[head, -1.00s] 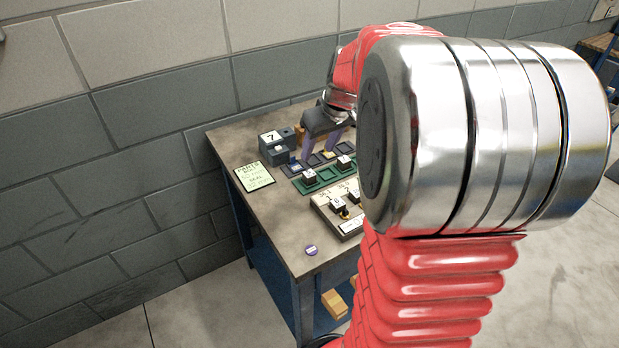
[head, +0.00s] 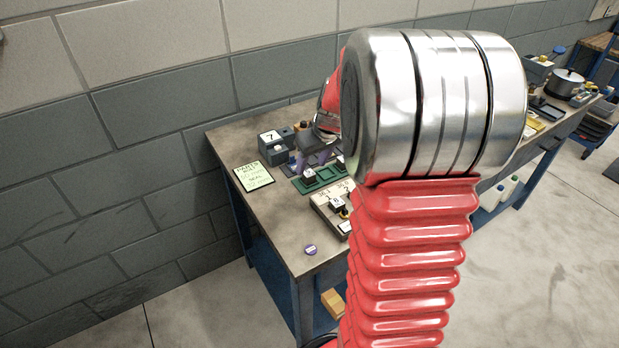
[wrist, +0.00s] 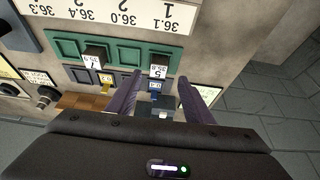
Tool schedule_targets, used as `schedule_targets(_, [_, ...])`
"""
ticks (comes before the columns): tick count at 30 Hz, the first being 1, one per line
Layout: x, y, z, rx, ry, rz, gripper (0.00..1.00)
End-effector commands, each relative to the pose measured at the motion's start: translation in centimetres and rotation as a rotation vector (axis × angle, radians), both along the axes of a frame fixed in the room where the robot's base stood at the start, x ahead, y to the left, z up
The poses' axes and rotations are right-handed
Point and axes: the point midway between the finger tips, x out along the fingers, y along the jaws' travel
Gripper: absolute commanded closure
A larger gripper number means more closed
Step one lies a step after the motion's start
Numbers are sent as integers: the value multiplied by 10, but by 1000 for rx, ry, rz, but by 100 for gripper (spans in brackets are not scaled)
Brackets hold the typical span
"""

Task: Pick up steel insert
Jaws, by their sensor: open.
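In the wrist view my gripper (wrist: 160,82) is open, its two purple fingers spread and pointing at the bench. Between the fingers a small blue-tagged piece (wrist: 155,87) lies in a dark tray (wrist: 84,76); nothing is held. A dark block tagged 5 (wrist: 158,66) sits on the green tray (wrist: 122,50) just beyond the fingertips. Another dark block tagged 7 (wrist: 95,54) sits further left on it. I cannot tell which piece is the steel insert. In the head view my gripper (head: 316,158) is low over the bench, largely hidden by my arm.
A grey box marked 7 (head: 271,146) and a green parts card (head: 253,176) are at the bench's left. A pale labelled board (head: 327,213) is in front of the green tray. A yellow-tagged piece (wrist: 105,78) is left of my fingers. The bench's front left is mostly clear.

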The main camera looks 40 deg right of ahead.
Motion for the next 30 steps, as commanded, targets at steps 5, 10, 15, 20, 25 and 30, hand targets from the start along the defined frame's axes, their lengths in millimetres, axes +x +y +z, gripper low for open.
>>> schedule_targets(5, [5, -3, -19, 2, 4, 0, 53])
schedule_targets(10, [13, -4, -38, 2, 2, 0, 53])
schedule_targets(15, [16, -5, -46, 0, 1, -1, 53])
schedule_targets(20, [16, -5, -46, 0, 0, -1, 53])
schedule_targets(25, [16, -5, -46, 0, 1, -1, 53])
schedule_targets(30, [16, -5, -45, 0, 1, -1, 53])
